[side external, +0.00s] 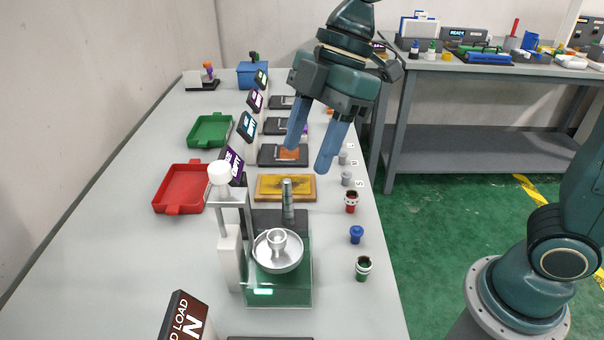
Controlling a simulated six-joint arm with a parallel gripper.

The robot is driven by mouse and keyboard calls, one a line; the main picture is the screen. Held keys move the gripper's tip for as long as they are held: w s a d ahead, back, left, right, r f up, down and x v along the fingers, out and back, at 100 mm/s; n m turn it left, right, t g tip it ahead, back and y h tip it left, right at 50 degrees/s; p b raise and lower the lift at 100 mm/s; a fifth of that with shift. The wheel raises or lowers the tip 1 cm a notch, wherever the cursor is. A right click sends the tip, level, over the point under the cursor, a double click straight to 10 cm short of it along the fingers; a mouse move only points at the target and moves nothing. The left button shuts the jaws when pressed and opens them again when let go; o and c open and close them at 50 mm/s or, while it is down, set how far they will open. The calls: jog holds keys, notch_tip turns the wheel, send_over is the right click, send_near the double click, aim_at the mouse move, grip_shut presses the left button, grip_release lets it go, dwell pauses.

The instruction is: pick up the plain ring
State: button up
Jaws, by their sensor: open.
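My gripper (307,158) hangs above the bench with its two blue fingers spread apart and nothing between them. It is above the row of stations, near the orange-topped dark pad (291,154) and the yellow tray (272,195). I cannot make out with certainty which object is the plain ring. A small silver round piece (278,239) sits in the silver dish (263,261) of the glass-sided machine. Small grey pieces (347,179) stand near the bench's right edge beside printed letters. My gripper touches none of these.
A red tray (166,203) and a green tray (191,138) lie on the left. A red jar (351,205), blue piece (356,235) and green jar (363,272) line the right edge. A metal post (288,205) and tilted displays (247,126) stand up.

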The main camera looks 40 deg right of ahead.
send_near(275, 241)
jog(key=shift+x, duration=0.85)
jog(key=shift+x, duration=2.6)
grip_shut()
jog(key=shift+r, duration=0.15)
notch_tip(275, 241, up, 20)
jog(key=shift+w+d+f, duration=0.1)
jog(key=shift+f, duration=0.1)
